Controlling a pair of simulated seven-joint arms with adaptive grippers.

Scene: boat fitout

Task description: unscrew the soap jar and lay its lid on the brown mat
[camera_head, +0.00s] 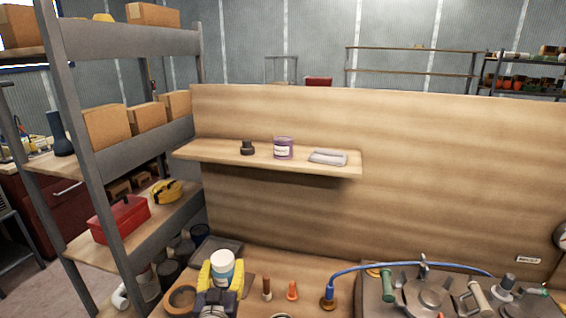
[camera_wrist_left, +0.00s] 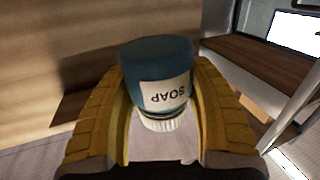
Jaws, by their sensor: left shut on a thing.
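The soap jar (camera_head: 222,268) is between the yellow fingers of my left gripper (camera_head: 220,276), near the front of the bench, with its white lid (camera_head: 222,256) uppermost in the head view. In the left wrist view the jar (camera_wrist_left: 158,70) is blue with a white SOAP label, which reads upside down. The ribbed white lid (camera_wrist_left: 163,122) shows at its lower end and is on the jar. My left gripper is shut on the jar. My right gripper is out of view.
A brown-handled item (camera_head: 267,289) and an orange cone (camera_head: 292,291) stand to the right. A blue hose (camera_head: 400,264) runs to the stove (camera_head: 378,298).

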